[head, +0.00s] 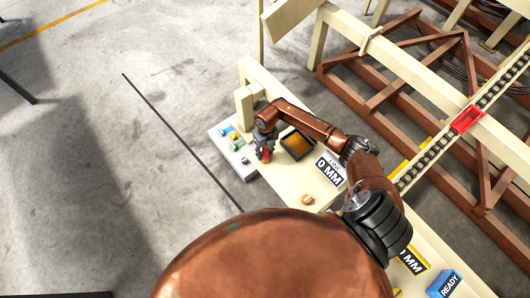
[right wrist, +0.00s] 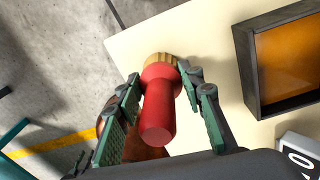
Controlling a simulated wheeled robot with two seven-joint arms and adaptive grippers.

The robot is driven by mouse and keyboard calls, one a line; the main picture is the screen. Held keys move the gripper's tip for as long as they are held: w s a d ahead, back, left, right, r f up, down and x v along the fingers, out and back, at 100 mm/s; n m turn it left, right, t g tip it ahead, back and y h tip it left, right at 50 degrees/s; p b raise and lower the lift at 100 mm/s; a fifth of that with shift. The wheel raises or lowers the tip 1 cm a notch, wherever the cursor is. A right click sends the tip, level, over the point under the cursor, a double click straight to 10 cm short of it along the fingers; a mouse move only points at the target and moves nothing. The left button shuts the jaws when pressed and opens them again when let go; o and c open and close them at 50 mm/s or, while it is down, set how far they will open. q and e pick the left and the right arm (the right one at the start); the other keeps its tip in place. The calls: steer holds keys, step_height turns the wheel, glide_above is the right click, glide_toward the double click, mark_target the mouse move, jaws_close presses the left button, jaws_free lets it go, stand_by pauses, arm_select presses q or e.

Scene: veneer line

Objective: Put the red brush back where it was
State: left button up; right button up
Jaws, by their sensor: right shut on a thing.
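The red brush (head: 265,155) is in my right gripper (head: 265,142), over the far left end of the cream bench. In the right wrist view the brush (right wrist: 158,115) has a red handle and a tan bristle end (right wrist: 161,59) that points away from the camera. The green-padded fingers of the right gripper (right wrist: 162,84) sit on both sides of it, near the thick part of the handle. I cannot tell whether the bristles touch the bench. My left gripper is not in view.
A dark-rimmed tray (right wrist: 247,84) with an orange inside stands right of the brush. A pale grey tray (head: 246,171) with small coloured pieces is at its left. A 0 MM sign (head: 329,169) and an orange object (head: 307,199) are nearer. Cream posts (head: 244,103) rise behind.

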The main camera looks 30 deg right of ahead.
steer(key=o, duration=1.4)
steer(key=r, duration=0.4)
steer(key=r+p, duration=0.1)
steer(key=r, duration=0.3)
steer(key=r+p, duration=0.1)
steer(key=r, duration=0.3)
steer(key=shift+w+d, duration=0.15)
steer(key=shift+d, duration=0.1)
